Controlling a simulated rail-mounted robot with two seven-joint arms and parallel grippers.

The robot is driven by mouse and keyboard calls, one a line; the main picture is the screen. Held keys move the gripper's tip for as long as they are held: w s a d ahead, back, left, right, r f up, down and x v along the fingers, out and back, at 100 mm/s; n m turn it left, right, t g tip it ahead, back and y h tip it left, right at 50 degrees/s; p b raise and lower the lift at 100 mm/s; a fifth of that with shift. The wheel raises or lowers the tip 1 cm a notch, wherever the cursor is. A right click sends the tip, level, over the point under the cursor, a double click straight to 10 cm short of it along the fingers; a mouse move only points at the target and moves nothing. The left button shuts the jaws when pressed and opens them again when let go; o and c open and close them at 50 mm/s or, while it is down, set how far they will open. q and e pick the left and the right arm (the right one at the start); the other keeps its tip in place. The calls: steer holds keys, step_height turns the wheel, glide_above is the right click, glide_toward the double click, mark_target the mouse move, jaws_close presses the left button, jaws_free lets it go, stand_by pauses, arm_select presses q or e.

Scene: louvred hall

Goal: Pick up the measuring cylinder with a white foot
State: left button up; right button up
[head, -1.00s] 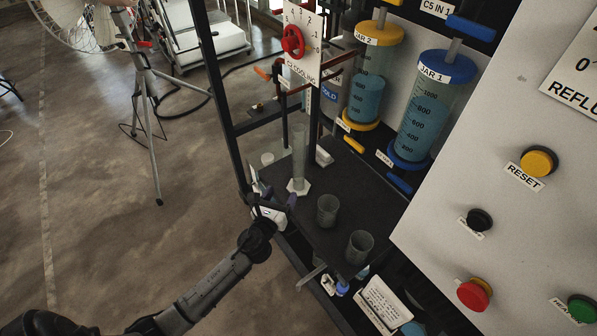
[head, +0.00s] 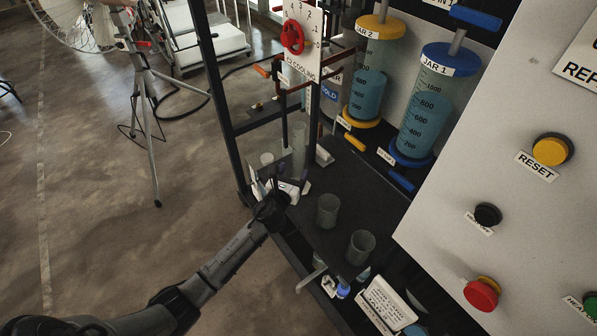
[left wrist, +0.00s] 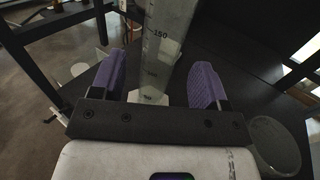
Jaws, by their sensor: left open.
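The measuring cylinder (head: 299,150) is a tall clear tube standing upright on the dark shelf (head: 348,192). Its foot is mostly hidden behind my left gripper (head: 291,183) in the head view. In the left wrist view the graduated cylinder (left wrist: 168,40) rises between the two purple fingers, and its white foot (left wrist: 148,98) shows below. My left gripper (left wrist: 157,78) is open, with a finger on each side of the cylinder and visible gaps beside it. My right gripper is not in view.
Two clear beakers stand on the shelf nearby: one (head: 328,210) close to my gripper, another (head: 361,247) nearer the front. A black frame post (head: 217,95) rises at left. Blue-filled jars (head: 421,115) and a button panel (head: 500,130) stand at right.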

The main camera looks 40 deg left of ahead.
mark_target(296, 167)
arm_select(q)
steer(key=shift+b+x, duration=0.7)
steer(key=shift+x, duration=1.6)
steer(key=c, duration=1)
